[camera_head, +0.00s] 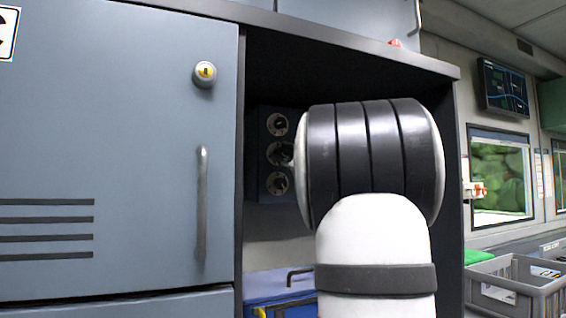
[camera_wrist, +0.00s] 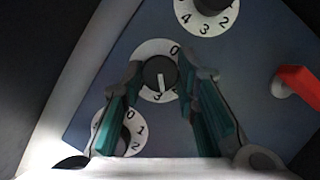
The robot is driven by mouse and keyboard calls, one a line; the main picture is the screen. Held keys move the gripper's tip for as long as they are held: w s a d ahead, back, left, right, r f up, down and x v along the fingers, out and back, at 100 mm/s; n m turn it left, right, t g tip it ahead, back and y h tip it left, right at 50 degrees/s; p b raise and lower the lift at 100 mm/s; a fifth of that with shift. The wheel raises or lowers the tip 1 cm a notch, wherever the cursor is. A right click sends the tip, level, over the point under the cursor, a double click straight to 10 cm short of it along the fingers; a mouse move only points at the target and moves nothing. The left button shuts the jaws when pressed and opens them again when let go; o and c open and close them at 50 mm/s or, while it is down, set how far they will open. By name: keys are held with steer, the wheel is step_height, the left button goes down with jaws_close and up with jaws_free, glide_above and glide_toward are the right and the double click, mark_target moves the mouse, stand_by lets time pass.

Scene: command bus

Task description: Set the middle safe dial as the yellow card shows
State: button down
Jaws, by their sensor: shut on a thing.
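The safe (camera_head: 261,196) is a dark blue-grey box with three round dials in a column, inside the open cabinet bay. The middle safe dial (camera_head: 279,153) has a dark knob on a white numbered ring; it also shows in the wrist view (camera_wrist: 158,74). Its white pointer line points down in the wrist view, near the 3. My gripper (camera_wrist: 160,76) has its teal-padded fingers on either side of this knob and is shut on it. The fingers hide part of the ring's numbers. In the head view my arm hides most of the gripper. I see no yellow card.
Dials above (camera_head: 277,124) and below (camera_head: 277,184) sit close to the middle one. A red handle (camera_wrist: 298,84) sticks out at the right in the wrist view. A closed cabinet door (camera_head: 110,140) borders the bay's left. A blue box (camera_head: 275,288) lies below the safe.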

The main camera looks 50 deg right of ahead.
steer(key=shift+f+m+h+b, duration=0.15)
steer(key=shift+m+h+b, duration=0.6)
steer(key=shift+m, duration=1.15)
steer(key=c, duration=1.2)
jaws_free()
steer(key=shift+c, duration=0.2)
steer(key=shift+a, duration=0.1)
steer(key=v, duration=1.2)
steer(key=shift+a, duration=0.1)
